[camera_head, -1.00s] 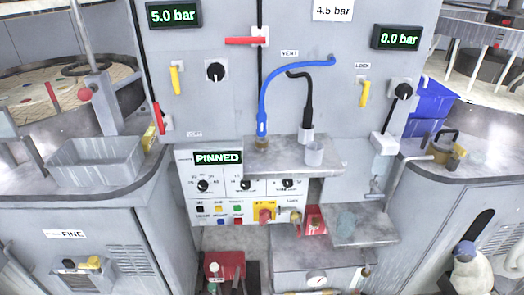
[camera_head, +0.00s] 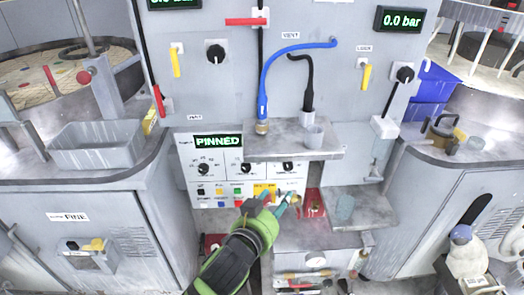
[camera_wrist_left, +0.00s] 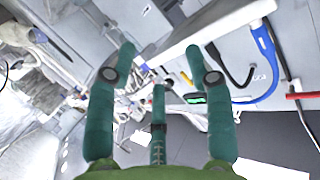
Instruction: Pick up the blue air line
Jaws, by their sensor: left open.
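The blue air line (camera_head: 290,50) arcs from a port on the grey panel, right of centre, down to a thick blue end with a brass tip at the shelf (camera_head: 280,152). In the left wrist view the blue air line (camera_wrist_left: 272,66) is at the upper right, apart from the fingers. My left gripper (camera_head: 268,202) is open and empty, below the shelf and in front of the lower control panel. Its three teal fingers are spread in the left wrist view (camera_wrist_left: 160,60). My right gripper is not in view.
A lower ledge (camera_head: 372,208) juts out at right. A grey bin (camera_head: 97,146) stands on the left counter. Valve handles stick out from the panel.

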